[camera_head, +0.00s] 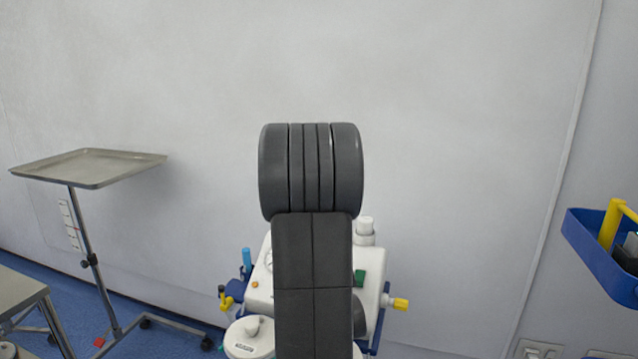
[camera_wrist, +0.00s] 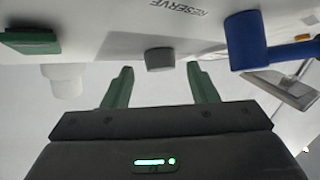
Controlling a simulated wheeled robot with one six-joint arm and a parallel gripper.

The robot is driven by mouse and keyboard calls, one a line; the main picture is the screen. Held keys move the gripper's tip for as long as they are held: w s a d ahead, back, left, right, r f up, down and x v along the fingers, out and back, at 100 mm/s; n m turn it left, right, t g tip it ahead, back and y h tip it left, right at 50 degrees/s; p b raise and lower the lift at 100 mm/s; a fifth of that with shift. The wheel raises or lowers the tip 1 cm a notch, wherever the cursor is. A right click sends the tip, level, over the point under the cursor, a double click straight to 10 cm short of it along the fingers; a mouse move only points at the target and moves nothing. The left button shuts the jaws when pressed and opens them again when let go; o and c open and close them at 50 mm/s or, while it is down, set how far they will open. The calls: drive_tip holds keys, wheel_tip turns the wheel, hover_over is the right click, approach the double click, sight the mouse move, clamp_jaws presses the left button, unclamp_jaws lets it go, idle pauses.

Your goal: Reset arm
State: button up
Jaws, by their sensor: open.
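My gripper (camera_wrist: 160,88) shows in the wrist view with its two green fingers spread apart and nothing between them. A grey knob (camera_wrist: 159,59) on a white surface lies beyond the fingers in that view. In the head view my dark grey arm stands upright in the middle and hides the gripper. Behind the arm is a white medical machine (camera_head: 258,299), partly covered by it.
A steel tray stand (camera_head: 90,168) is at the left, with a metal table (camera_head: 20,290) in front of it. A blue tray (camera_head: 598,258) with a yellow handle is at the right edge. A pale wall (camera_head: 460,120) fills the back.

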drive_tip(key=v, duration=1.3)
drive_tip(key=x, duration=1.4)
drive_tip(key=shift+w+a, duration=0.1)
drive_tip(key=shift+w, duration=0.05)
drive_tip(key=shift+a+r+m+h+p, duration=0.1)
drive_tip(key=shift+m+h+p, duration=0.3)
drive_tip(key=shift+m+p, duration=0.15)
drive_tip(key=m+h+p, duration=0.4)
drive_tip(key=m, duration=0.1)
drive_tip(key=a+m+t+h+p, duration=0.1)
drive_tip(key=m+h+p, duration=0.1)
drive_tip(key=p, duration=0.1)
drive_tip(key=b+v, duration=0.2)
drive_tip(key=v, duration=1.2)
drive_tip(key=shift+f, duration=0.2)
